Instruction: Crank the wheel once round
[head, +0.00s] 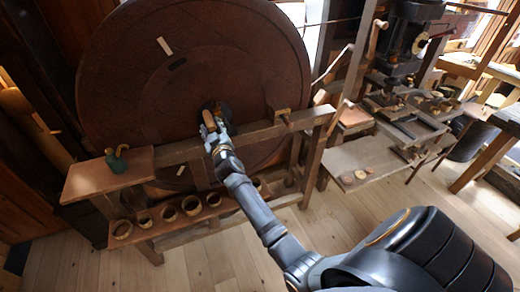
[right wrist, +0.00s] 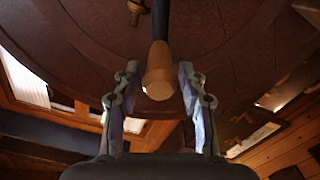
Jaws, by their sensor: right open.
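The wheel (head: 240,60) is a large dark brown disc that stands upright in a wooden frame. It has a pale mark and a dark mark on its face. Its wooden crank handle (head: 209,119) sticks out near the lower middle. My right gripper (head: 213,133) is at this handle. In the right wrist view the tan, round-ended handle (right wrist: 158,74) lies between the two fingers of my right gripper (right wrist: 158,68). The fingers are apart, with a gap on each side of the handle. My left gripper is not in view.
A wooden frame rail (head: 182,152) runs in front of the wheel. Several small ring-shaped pieces (head: 168,213) sit on the lower shelf. A dark machine (head: 410,45) stands at the right. The wooden floor (head: 190,268) is clear in front.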

